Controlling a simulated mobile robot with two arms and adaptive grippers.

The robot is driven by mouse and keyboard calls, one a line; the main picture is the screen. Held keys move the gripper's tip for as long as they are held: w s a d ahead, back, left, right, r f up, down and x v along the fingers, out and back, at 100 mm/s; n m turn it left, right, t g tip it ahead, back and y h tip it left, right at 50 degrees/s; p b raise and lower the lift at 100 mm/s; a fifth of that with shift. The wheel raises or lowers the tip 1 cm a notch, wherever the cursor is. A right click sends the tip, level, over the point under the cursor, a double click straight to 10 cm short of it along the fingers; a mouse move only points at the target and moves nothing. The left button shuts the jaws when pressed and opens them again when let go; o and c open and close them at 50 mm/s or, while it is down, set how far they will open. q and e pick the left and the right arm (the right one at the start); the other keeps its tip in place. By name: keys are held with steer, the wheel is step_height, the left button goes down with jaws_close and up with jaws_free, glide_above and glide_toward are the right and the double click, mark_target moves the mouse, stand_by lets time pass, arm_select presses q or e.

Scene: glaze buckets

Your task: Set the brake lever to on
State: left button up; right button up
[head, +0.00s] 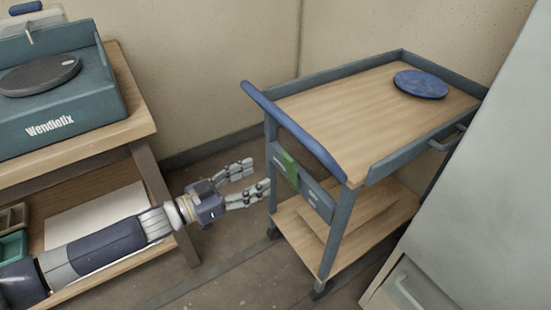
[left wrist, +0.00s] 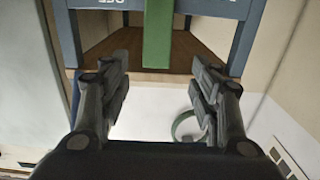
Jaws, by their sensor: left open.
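The brake lever is a green bar (head: 289,170) on the grey-blue end panel (head: 316,193) of a wooden-topped cart. In the head view it stands close to upright, leaning slightly. In the left wrist view the green lever (left wrist: 158,35) hangs down ahead of the fingers, roughly centred between them. My left gripper (head: 259,173) is open and empty, just left of the panel, with its fingers pointing at the cart. Its two fingers also show in the left wrist view (left wrist: 162,70), apart from the lever. Lettering on the panel is cut off and unreadable.
The cart has a blue handle (head: 295,128) above the panel and a blue disc (head: 421,84) on top. A workbench (head: 140,118) with a teal Wendlefix machine (head: 75,105) stands left. A pale cabinet (head: 480,170) stands close right. Floor (head: 230,240) is free between bench and cart.

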mark_target(287, 163)
arm_select(q)
steer(key=x, duration=0.3)
steer(key=b+x, duration=0.1)
steer(key=x, duration=0.5)
steer(key=shift+d+r+b, duration=0.3)
steer(key=shift+d+b, duration=0.05)
steer(key=shift+d, duration=0.1)
steer(key=shift+w+d, duration=0.35)
arm_select(e)
steer(key=shift+w+a+f+t, duration=0.2)
steer(key=shift+w+f+t, duration=0.1)
steer(key=shift+w+f, duration=0.2)
arm_select(q)
jaws_close()
arm_select(e)
steer(key=shift+w, duration=0.1)
